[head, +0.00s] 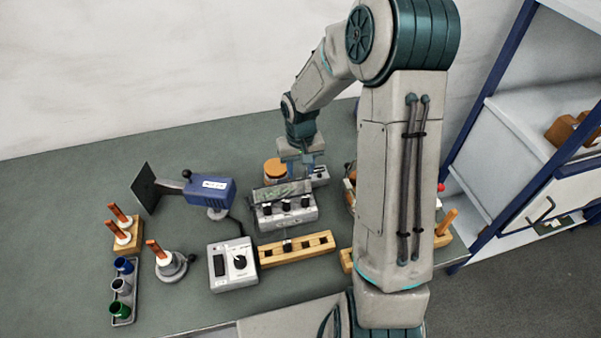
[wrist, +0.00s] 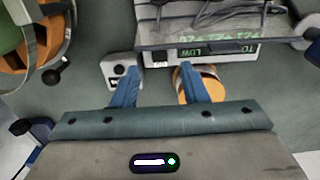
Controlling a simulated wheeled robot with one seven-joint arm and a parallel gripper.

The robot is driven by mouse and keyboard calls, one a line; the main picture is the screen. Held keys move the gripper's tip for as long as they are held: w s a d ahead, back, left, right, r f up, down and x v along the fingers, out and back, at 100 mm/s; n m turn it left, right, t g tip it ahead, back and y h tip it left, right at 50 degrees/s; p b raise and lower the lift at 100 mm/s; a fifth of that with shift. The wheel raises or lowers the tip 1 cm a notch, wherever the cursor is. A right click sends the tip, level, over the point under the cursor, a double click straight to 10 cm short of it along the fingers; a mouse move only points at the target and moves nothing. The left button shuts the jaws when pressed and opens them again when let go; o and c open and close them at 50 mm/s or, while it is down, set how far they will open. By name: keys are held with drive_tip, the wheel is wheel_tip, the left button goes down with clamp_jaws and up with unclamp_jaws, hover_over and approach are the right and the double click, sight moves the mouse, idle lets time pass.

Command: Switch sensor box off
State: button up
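A small grey box (head: 319,173) with a dark top detail stands at the back of the bench, beside my gripper (head: 308,163). It also shows in the wrist view (wrist: 119,74), partly covered by the left finger. I cannot tell for sure whether this is the sensor box, or how its switch is set. A larger grey unit (head: 285,210) with three dark knobs and a tilted clear panel stands in front of it. Its display (wrist: 205,51) shows green upside-down letters in the wrist view. My gripper's blue fingers (wrist: 158,88) are apart, with only bench visible between them.
An orange-lidded jar (head: 275,169) stands close by, partly behind the right finger in the wrist view (wrist: 203,85). A grey dial meter (head: 233,264), a wooden block (head: 297,248) and a blue labelled device (head: 211,189) stand nearby. My arm hides the bench's right part.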

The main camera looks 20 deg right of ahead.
drive_tip(key=shift+f, duration=1.6)
clamp_jaws()
drive_tip(key=shift+s+f+t+b, duration=0.15)
drive_tip(key=shift+t+b, duration=0.35)
drive_tip(key=shift+b, duration=0.75)
drive_tip(key=t+b, duration=0.1)
drive_tip(key=b, duration=0.2)
drive_tip(key=shift+s, duration=0.2)
drive_tip(key=shift+s+r+t+b, duration=0.1)
drive_tip(key=shift+r+t+b, duration=0.15)
drive_tip(key=shift+t+b, duration=0.5)
drive_tip(key=shift+r, duration=0.1)
